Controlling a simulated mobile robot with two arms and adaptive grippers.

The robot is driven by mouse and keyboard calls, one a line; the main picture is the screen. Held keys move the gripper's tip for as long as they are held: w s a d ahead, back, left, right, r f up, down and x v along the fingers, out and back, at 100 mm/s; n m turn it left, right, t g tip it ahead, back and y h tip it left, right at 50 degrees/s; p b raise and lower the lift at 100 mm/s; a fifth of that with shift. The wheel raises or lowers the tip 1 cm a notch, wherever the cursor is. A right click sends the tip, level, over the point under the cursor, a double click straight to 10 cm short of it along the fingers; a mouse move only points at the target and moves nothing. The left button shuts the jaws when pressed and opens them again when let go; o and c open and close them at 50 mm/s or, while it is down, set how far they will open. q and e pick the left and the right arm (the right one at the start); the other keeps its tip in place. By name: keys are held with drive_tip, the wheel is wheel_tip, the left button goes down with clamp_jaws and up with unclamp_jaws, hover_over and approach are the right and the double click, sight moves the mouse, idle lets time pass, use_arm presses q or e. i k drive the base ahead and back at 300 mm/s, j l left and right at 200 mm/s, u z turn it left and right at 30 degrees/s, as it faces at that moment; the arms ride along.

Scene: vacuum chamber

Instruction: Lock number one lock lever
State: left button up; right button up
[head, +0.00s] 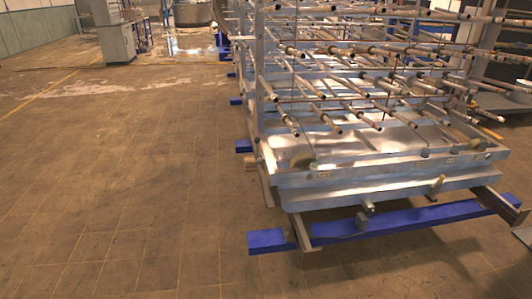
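A long metal frame with rows of rusty pipes stands on the right side of the head view. Its silvery front panel (390,188) faces me. A small grey fitting (368,207) sticks out below the panel's middle, and a small yellowish fitting (436,186) sits on the panel to its right. Either could be a lever, but they are too small to tell, and I cannot read which is number one. Neither of my grippers is in view.
A blue beam (430,215) lies across the floor under the frame's front, with brown rails crossing it. Another structure (500,103) stands close on the right. A grey cabinet (117,42) stands far back left. The tiled floor (130,190) at left is clear.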

sight(258, 161)
drive_tip(key=j, duration=0.45)
drive_tip(key=k+j+z, duration=0.1)
drive_tip(key=j, duration=0.35)
drive_tip(key=i+j+z, duration=0.15)
drive_tip(key=z, duration=0.2)
drive_tip(key=i+j+z, duration=0.2)
drive_tip(key=z, duration=0.2)
drive_tip(key=i+j+z, duration=0.1)
drive_tip(key=j, duration=0.25)
drive_tip(key=i+j+z, duration=0.1)
drive_tip(key=i+j, duration=0.4)
drive_tip(key=j, duration=0.25)
drive_tip(key=i+j+z, duration=0.15)
drive_tip(key=j, duration=0.25)
drive_tip(key=i+j+z, duration=0.1)
drive_tip(key=i+j, duration=0.15)
drive_tip(key=j, duration=0.15)
drive_tip(key=i+j, duration=0.15)
drive_tip(key=j, duration=0.25)
drive_tip(key=i+j, duration=0.2)
drive_tip(key=j, duration=0.2)
drive_tip(key=i+j, duration=0.15)
drive_tip(key=j, duration=0.25)
